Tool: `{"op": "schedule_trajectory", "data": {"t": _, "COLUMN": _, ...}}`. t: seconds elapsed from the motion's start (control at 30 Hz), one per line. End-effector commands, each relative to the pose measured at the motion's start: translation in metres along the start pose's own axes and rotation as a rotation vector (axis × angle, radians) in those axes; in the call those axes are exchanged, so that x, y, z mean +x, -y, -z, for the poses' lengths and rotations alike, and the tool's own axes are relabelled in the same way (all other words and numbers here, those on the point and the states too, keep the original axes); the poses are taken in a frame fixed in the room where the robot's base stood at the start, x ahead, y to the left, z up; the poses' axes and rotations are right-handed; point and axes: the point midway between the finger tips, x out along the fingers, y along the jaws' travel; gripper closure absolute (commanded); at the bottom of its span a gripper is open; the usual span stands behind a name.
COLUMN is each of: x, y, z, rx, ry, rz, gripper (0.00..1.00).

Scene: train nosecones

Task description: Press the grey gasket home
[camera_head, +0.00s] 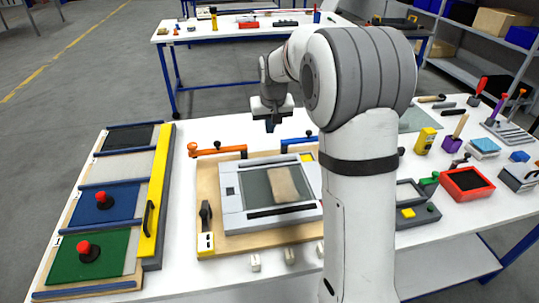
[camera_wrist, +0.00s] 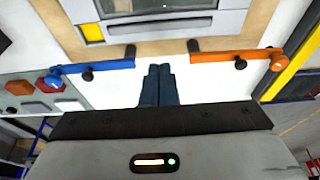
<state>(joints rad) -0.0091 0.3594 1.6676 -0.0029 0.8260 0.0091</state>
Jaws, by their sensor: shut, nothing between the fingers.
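A light grey framed panel (camera_head: 232,205) with a dark grey-green window (camera_head: 256,186) lies on a wooden board (camera_head: 207,188) on the white table. A tan rectangle (camera_head: 286,183) shows within the window. I cannot tell a separate grey gasket from the panel's frame, or whether one is seated. My gripper (camera_head: 270,125) is shut and empty, beyond the board's far edge and apart from the panel. In the wrist view its fingertips (camera_wrist: 159,68) are together, between the orange lever and the blue lever. My arm hides the panel's right side.
An orange lever (camera_head: 220,151) and a blue lever (camera_head: 299,143) stand at the board's far edge. A black-handled clamp (camera_head: 206,215) is at its left. A yellow-edged rack (camera_head: 153,205) stands left; a red tray (camera_head: 467,183) and tools are right.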

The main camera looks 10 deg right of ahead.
Motion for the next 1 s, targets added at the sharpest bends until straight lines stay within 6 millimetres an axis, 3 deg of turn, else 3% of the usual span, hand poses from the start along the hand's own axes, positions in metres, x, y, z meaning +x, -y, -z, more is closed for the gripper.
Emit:
{"op": "schedule_trajectory", "data": {"t": 0.27, "x": 0.018, "y": -0.001, "z": -0.001, "rx": 0.001, "ry": 0.005, "rz": 0.000, "gripper": 1.00}}
{"op": "schedule_trajectory", "data": {"t": 0.7, "x": 0.106, "y": -0.001, "z": -0.002, "rx": 0.002, "ry": 0.005, "rz": 0.000, "gripper": 1.00}}
{"op": "schedule_trajectory", "data": {"t": 1.0, "x": 0.136, "y": -0.001, "z": -0.011, "rx": 0.002, "ry": 0.001, "rz": -0.001, "gripper": 1.00}}
